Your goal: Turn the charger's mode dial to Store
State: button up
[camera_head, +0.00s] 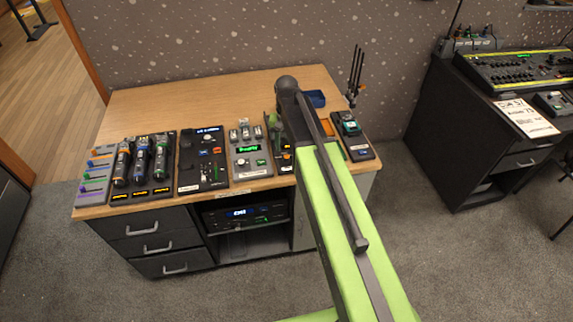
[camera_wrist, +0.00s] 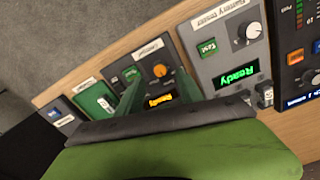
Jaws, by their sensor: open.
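The unit I take to be the charger (camera_wrist: 139,67) has an orange dial (camera_wrist: 160,70), a small green button and a lit amber display (camera_wrist: 160,101); its label is too small to read surely. In the wrist view the dial shows between the two green fingers of my gripper (camera_wrist: 157,80), which are open and empty. I cannot tell their height over the dial, nor which mode it points to. In the head view my arm hides most of the charger (camera_head: 285,161) and the gripper is mostly hidden too.
The battery tester (camera_wrist: 222,55), with a white knob and green "Ready" display, stands close beside the charger.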

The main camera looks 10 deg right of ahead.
aim_at(287, 156)
notch_tip(287, 156, down, 5)
jog(key=b, duration=0.3)
grip_shut()
